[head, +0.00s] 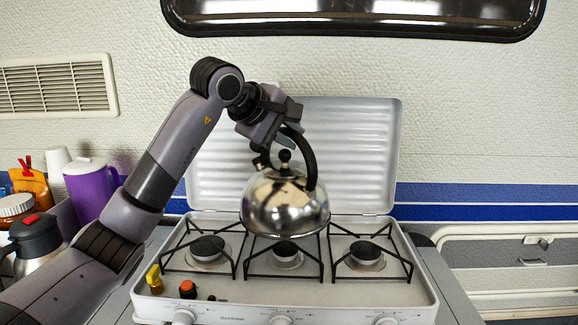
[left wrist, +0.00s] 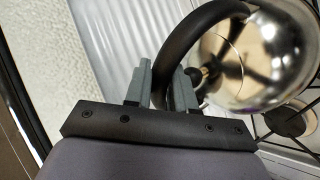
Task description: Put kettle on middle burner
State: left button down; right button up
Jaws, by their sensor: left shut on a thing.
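A shiny metal kettle (head: 284,208) with a black handle and black lid knob is at the middle of the stove (head: 237,300), above the middle burner (head: 286,252). It looks upright, and the burner shows below its base; I cannot tell for sure whether it touches the grate. My left gripper (head: 283,133) is shut on the kettle's black handle from the upper left. In the left wrist view the handle passes between the fingers (left wrist: 163,88) and the kettle body (left wrist: 262,55) is at the upper right. My right gripper is not in view.
The left burner (head: 208,249) and right burner (head: 365,252) are empty. The raised stove lid (head: 350,150) stands behind. A purple pitcher (head: 91,190), a dark-topped jug (head: 35,240) and a jar (head: 15,207) are at the left. Small yellow (head: 154,279) and orange-topped (head: 187,288) items sit on the stove's front left.

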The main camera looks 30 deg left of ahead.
aim_at(292, 166)
pick_arm(q)
jog(key=shift+f, duration=2.8)
jog(key=shift+f+b, duration=0.15)
jog(key=shift+b, duration=0.2)
jog(key=c, duration=0.9)
grip_release()
jog(key=shift+s+f, duration=0.1)
jog(key=shift+c, duration=0.2)
